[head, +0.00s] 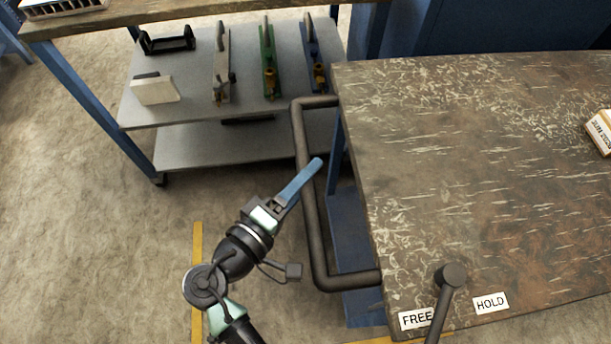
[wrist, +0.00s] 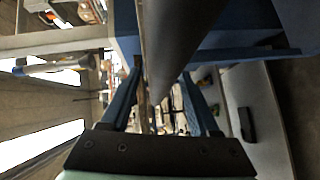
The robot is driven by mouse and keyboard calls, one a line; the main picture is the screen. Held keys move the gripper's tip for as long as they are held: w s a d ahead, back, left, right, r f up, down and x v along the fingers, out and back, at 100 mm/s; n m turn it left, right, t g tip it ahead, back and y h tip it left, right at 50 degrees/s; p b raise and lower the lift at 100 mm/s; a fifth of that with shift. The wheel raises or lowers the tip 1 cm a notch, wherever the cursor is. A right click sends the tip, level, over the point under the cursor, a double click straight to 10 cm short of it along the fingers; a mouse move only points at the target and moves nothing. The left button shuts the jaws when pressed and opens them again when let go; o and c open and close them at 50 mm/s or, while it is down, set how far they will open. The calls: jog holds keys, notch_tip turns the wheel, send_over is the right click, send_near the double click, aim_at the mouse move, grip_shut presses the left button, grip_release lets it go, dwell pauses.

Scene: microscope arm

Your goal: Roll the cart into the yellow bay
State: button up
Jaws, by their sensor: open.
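The cart (head: 480,190) has a worn brown top and a blue frame and fills the right of the head view. Its dark tubular handle (head: 316,250) sticks out on the left side. A dark lever (head: 444,300) stands at the front edge, close to the FREE label (head: 416,319) and left of the HOLD label (head: 490,303). My gripper (head: 316,164) is open at the handle's long bar. In the wrist view the dark bar (wrist: 180,45) runs between the two blue fingers; contact cannot be told. Yellow floor tape (head: 197,255) shows left of the cart; the bay's full outline is not visible.
A bench with a wooden top and grey shelves (head: 190,145) stands behind at left, with several clamp-like tools on its upper shelf. A small labelled box (head: 601,130) lies on the cart's right side. Bare concrete floor (head: 90,250) is clear at left.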

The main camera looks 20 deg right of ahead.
grip_shut()
dwell(0.3)
dwell(1.2)
